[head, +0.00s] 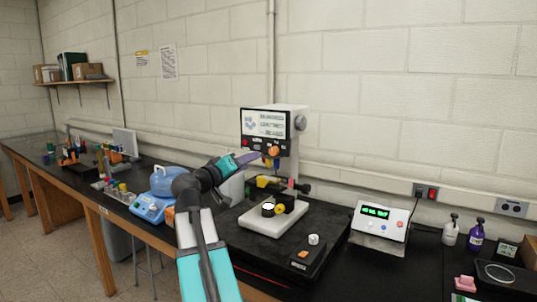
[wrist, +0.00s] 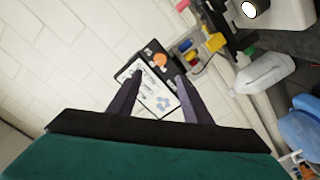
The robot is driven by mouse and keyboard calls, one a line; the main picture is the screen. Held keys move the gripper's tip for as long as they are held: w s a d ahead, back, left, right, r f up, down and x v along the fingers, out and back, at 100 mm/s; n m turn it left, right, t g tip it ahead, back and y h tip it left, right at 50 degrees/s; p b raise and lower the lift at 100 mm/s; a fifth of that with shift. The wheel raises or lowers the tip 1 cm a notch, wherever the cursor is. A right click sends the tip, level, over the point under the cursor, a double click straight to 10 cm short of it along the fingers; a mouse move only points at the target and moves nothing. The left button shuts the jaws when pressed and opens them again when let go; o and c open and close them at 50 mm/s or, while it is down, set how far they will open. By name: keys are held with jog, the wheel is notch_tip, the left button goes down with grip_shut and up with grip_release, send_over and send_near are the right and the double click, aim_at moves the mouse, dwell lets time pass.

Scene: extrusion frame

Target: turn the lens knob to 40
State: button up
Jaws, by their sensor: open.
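An orange knob (head: 273,151) sits on the black front panel of a white bench instrument (head: 298,140), below its screen. The orange knob also shows in the wrist view (wrist: 160,61), ahead of the fingertips. No label or scale is readable, so I cannot tell whether this is the lens knob or where it points. My gripper (head: 257,156) is close to the panel, just left of the orange knob. In the wrist view my gripper (wrist: 159,80) is open, with nothing between its fingers but the view of the screen (wrist: 160,96) behind.
A grey side knob (head: 300,122) is on the instrument's right. Below are a white base with a yellow knob (head: 280,208) and a control box with a white knob (head: 313,239). A meter with a green display (head: 377,213) stands right.

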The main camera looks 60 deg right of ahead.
aim_at(272, 152)
jog(key=d+p, duration=0.4)
jog(key=d, duration=0.9)
jog(key=shift+d, duration=0.3)
jog(key=shift+a, duration=0.1)
jog(key=c, duration=1.1)
